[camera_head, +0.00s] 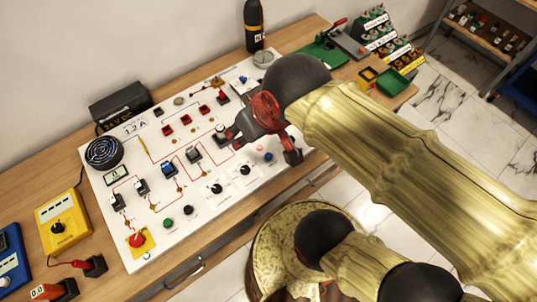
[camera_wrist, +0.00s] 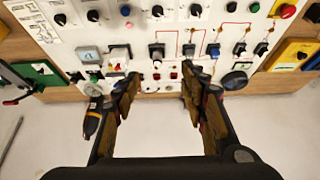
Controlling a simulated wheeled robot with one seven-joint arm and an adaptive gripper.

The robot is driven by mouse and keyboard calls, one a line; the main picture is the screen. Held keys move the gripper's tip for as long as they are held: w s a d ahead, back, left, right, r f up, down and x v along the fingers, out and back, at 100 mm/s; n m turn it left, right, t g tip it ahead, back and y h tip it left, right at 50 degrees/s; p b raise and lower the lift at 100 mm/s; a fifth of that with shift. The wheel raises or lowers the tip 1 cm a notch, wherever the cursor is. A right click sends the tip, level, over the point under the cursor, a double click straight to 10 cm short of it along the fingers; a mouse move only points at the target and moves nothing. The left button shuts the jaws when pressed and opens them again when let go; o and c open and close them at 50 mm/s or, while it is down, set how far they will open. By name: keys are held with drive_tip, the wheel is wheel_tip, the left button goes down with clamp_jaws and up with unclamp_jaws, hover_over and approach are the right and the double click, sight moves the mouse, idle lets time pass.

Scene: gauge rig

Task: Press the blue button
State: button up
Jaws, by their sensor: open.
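The blue button (camera_head: 268,156) is a small round button near the front edge of the white gauge panel (camera_head: 120,225), right of the black knobs. It also shows in the wrist view (camera_wrist: 125,10), at the upper left, beyond my left finger. My gripper (camera_head: 264,141) is above the right part of the panel, close to the blue button in the head view. In the wrist view my gripper (camera_wrist: 160,88) has its two fingers spread apart with nothing between them. The fingers appear apart from the button. My arm hides part of the panel's right side.
Black knobs (camera_head: 217,188), a green button (camera_head: 168,224) and a red button on a yellow base (camera_head: 137,240) line the panel's front. Switches and meters fill its middle. A dark bottle (camera_head: 254,25) stands behind. A yellow meter box (camera_head: 63,224) stands at left.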

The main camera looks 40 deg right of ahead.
drive_tip(key=shift+c, duration=1.2)
drive_tip(key=c, duration=0.7)
clamp_jaws()
